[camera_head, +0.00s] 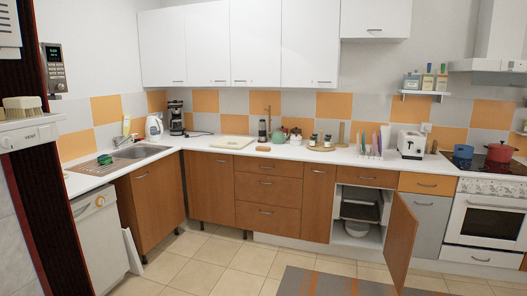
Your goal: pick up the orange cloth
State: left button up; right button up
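I cannot make out a thing that is clearly an orange cloth. A small flat orange-brown item (263,149) lies on the white countertop (225,151) near its front edge, left of a teapot; it is too small to tell whether it is cloth. Neither of my grippers is in view.
A sink (140,152) is in the left counter. A cabinet door (400,243) stands open into the room at the right. A white oven (487,222) bears a red pot (500,152). A striped rug (318,284) lies on the tiled floor, which is otherwise mostly clear.

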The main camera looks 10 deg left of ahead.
aim_at(264, 149)
jog(key=i, duration=0.8)
jog(key=i+u, duration=0.15)
jog(key=i, duration=0.4)
jog(key=i+u, duration=0.15)
jog(key=i, duration=0.45)
jog(key=i+l+u, duration=0.2)
jog(key=i, duration=0.35)
jog(key=i+j+z, duration=0.25)
jog(key=i, duration=0.25)
jog(key=i+j+z, duration=0.2)
jog(key=i, duration=0.3)
jog(key=j, duration=0.1)
